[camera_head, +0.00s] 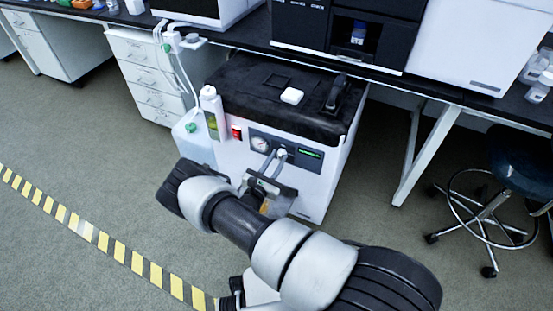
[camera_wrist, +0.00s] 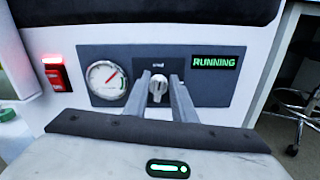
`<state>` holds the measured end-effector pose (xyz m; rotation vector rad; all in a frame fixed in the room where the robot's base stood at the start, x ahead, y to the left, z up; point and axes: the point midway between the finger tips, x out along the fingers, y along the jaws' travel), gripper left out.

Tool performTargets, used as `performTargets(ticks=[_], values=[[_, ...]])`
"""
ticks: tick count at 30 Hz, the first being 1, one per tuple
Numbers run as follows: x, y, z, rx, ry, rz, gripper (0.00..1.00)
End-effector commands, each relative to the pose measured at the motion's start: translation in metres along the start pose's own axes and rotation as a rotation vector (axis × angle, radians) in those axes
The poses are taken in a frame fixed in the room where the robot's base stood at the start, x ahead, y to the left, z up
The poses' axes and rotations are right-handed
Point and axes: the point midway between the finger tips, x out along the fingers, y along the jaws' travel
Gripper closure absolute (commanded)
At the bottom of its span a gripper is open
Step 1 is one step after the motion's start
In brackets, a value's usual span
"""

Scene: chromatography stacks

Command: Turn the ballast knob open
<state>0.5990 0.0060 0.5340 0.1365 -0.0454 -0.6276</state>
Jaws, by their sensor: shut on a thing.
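The ballast knob (camera_wrist: 158,88) is a small silver-white knob in the middle of a dark panel (camera_wrist: 198,61) on the front of a white pump cabinet (camera_head: 334,172). In the wrist view my gripper (camera_wrist: 159,84) has one finger on each side of the knob and is shut on it. In the head view my gripper (camera_head: 278,156) reaches the same panel, and its fingers hide most of the knob there. The knob's grip looks close to upright, leaning slightly.
A round gauge (camera_wrist: 106,80) is left of the knob, and a green "RUNNING" display (camera_wrist: 214,62) is right of it. A lit red switch (camera_wrist: 56,75) sits farther left. A bottle (camera_head: 213,113) and a jug (camera_head: 193,142) stand at the cabinet's left. A stool (camera_head: 508,165) is at right.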

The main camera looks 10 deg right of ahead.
Motion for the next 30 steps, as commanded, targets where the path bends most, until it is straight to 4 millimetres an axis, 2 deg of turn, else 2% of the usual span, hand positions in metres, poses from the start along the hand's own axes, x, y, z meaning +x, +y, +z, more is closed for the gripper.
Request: performTargets(ticks=[30], values=[[-0.001,-0.015,-0.008,0.945,0.004,0.0,0.99]])
